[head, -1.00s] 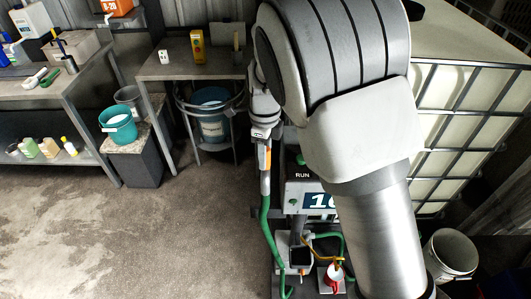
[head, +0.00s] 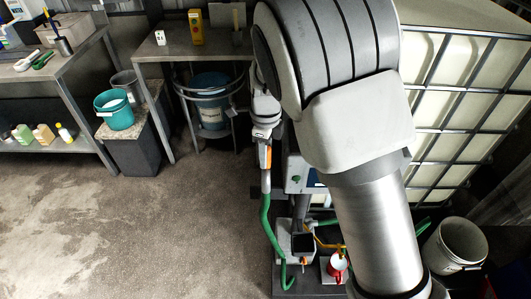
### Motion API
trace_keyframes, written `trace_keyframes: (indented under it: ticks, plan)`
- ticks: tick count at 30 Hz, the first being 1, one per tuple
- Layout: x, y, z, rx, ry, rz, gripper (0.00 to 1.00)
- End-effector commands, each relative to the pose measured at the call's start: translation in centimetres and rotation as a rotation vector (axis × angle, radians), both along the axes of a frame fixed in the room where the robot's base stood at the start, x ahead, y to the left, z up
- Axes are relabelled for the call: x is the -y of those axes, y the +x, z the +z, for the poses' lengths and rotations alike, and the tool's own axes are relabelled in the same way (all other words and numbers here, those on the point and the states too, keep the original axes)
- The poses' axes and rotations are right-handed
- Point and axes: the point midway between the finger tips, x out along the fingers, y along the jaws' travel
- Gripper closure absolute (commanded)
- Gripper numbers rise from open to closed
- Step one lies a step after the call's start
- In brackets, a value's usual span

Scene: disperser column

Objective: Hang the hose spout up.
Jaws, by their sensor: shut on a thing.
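My gripper (head: 264,141) is seen from above and hangs beside the machine, left of my large arm links. It is shut on the hose spout (head: 265,158), which shows an orange part and a pale lower part and points roughly upright. The fingertips are small and partly hidden. A green hose (head: 266,212) runs down from the spout and curves to the machine's foot. The disperser's panel (head: 297,176) stands just right of the spout, mostly hidden behind my arm. I cannot make out a hanging place for the spout.
A caged white tank (head: 445,95) and a white bucket (head: 458,243) are on the right. A teal bucket (head: 114,108) and benches are on the left. Floor at lower left is clear.

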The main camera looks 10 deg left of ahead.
Motion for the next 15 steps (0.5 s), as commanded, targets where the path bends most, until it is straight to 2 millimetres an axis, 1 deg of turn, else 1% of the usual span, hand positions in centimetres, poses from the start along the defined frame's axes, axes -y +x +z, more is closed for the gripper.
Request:
trace_keyframes:
  ticks: [1,3,15]
  plan:
    - [0.0,0.1,-1.0,0.001,0.001,0.0,1.0]
    - [0.0,0.1,-1.8,0.002,0.001,0.0,1.0]
    - [0.0,0.0,-5.9,0.001,0.0,0.0,1.0]
